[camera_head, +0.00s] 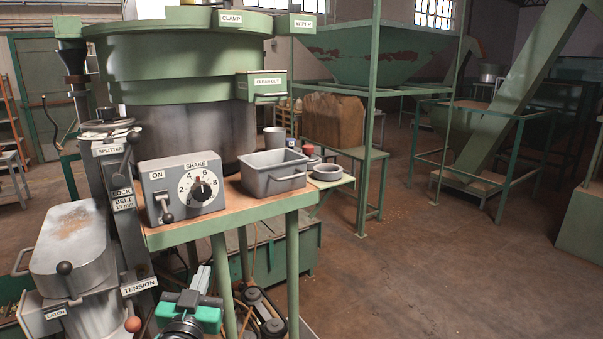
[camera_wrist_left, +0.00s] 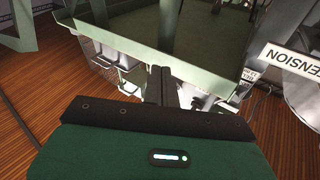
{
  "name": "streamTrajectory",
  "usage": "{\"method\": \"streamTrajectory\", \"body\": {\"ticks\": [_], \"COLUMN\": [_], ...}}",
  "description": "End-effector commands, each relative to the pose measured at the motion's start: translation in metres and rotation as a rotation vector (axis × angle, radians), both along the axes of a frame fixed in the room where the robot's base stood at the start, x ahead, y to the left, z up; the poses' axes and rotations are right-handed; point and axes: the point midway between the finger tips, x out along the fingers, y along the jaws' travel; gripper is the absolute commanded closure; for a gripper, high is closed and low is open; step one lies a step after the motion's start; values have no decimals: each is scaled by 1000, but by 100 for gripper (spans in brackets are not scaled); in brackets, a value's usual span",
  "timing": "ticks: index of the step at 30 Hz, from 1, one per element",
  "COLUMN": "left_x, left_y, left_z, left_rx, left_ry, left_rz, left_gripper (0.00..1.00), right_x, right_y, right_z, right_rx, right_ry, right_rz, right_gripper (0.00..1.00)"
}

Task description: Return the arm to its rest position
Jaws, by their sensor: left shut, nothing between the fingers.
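My left gripper (camera_head: 202,278) shows at the bottom of the head view, low in front of the green stand and below the control box. Its green and black body points away from me, and its grey fingers are together with nothing between them. In the left wrist view the two dark fingers (camera_wrist_left: 161,84) also lie together, in front of a green metal tray. A pale machine part lies beyond the fingertips, and I cannot tell whether they touch anything. My right gripper is in neither view.
The grey control box (camera_head: 182,188) and a grey bin (camera_head: 273,172) stand on the wooden-topped table above my left gripper. The TENSION lever (camera_head: 133,255) and latched metal housing (camera_head: 72,245) are close on the left. Open floor (camera_head: 410,270) lies to the right.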

Motion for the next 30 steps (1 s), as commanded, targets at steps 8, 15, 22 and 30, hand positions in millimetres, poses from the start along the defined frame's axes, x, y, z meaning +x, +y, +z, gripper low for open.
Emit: {"method": "streamTrajectory", "body": {"ticks": [8, 15, 22, 30], "left_x": [-82, -189, -273, -328], "left_y": [28, 35, 33, 29], "left_z": [-147, -241, -281, -314], "left_rx": [-27, -10, 11, 28], "left_ry": [522, 963, 1251, 1448], "left_rz": [96, 81, 20, -47], "left_gripper": [100, 100, 100, 100], "right_x": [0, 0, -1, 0], "right_y": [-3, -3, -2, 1], "right_z": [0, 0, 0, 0], "right_rx": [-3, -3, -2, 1], "right_ry": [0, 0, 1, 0], "right_rz": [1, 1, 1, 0], "right_gripper": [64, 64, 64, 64]}}
